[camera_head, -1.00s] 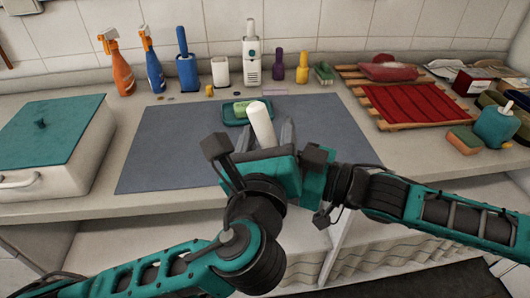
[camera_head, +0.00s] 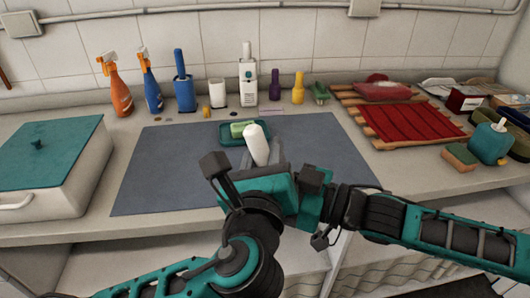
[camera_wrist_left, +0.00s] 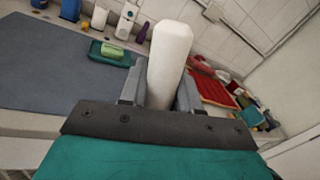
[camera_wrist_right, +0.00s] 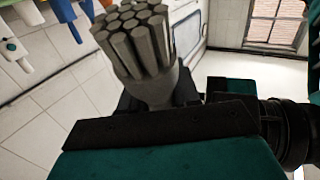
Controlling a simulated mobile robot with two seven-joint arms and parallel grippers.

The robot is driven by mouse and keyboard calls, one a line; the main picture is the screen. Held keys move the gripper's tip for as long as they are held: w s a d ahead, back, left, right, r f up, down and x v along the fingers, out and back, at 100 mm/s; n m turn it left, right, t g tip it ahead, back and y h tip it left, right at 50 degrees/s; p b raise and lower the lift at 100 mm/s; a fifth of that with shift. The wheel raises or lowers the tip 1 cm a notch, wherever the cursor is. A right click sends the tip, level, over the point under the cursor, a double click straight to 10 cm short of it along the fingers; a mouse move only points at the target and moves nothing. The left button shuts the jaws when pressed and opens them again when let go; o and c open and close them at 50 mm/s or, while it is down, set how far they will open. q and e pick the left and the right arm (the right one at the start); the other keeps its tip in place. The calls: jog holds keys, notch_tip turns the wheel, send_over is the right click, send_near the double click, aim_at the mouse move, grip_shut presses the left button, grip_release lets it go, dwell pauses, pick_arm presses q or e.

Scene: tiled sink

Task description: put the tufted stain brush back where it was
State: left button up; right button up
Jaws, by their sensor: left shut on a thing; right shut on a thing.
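A smooth white handle (camera_head: 256,145), rounded at its end, stands up from my left gripper (camera_head: 262,158), leaning slightly left above the front of the grey mat (camera_head: 175,165).
A green sponge sits in a teal tray (camera_head: 230,140) just behind the handle. Spray bottles, a blue holder (camera_head: 185,95), a white cup (camera_head: 218,93) and a white bottle (camera_head: 247,85) line the wall. A teal-lidded box (camera_head: 50,150) stands left, a red-covered wooden rack (camera_head: 405,123) right.

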jog(key=o, duration=1)
jog(key=shift+o, duration=0.6)
jog(key=shift+s, duration=0.1)
